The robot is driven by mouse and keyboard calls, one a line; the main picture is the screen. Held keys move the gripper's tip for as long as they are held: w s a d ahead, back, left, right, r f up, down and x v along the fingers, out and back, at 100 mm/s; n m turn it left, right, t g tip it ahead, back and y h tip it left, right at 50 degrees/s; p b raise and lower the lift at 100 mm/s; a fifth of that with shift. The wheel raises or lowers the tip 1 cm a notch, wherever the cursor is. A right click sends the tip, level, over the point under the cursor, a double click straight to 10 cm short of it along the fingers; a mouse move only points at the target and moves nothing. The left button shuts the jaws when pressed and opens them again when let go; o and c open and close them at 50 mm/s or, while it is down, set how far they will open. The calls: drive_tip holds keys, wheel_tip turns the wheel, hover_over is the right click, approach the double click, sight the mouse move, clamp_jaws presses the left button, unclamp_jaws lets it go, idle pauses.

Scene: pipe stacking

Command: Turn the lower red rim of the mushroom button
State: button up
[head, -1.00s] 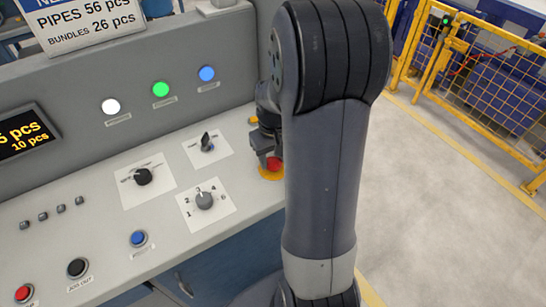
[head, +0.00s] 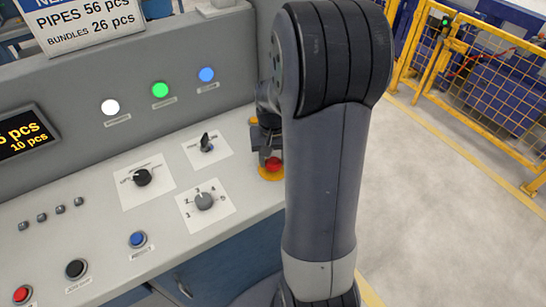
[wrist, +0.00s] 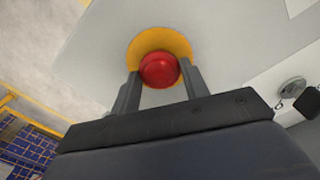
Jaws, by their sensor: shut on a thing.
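The red mushroom button (wrist: 159,70) sits on a round yellow plate (wrist: 158,38) on the pale console top. In the head view the button (head: 273,164) shows just left of my arm, with part of its yellow base (head: 268,175) visible. My gripper (wrist: 160,84) is shut on the button, with one finger on each side of its red head in the wrist view. In the head view my gripper (head: 267,145) is mostly hidden behind my arm. The lower rim is hard to tell apart from the red cap.
The console carries a black rotary knob (head: 142,177), a numbered selector (head: 204,200), a key-like switch (head: 206,143) and a blue button (head: 137,239) to the left. A yellow mesh fence (head: 490,85) stands at right. The floor between is clear.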

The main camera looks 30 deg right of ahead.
drive_tip(key=o, duration=1)
wheel_tip(320, 180, up, 11)
drive_tip(key=shift+f, duration=0.15)
wheel_tip(320, 180, down, 11)
drive_tip(key=shift+r, duration=0.2)
drive_tip(key=shift+f, duration=0.1)
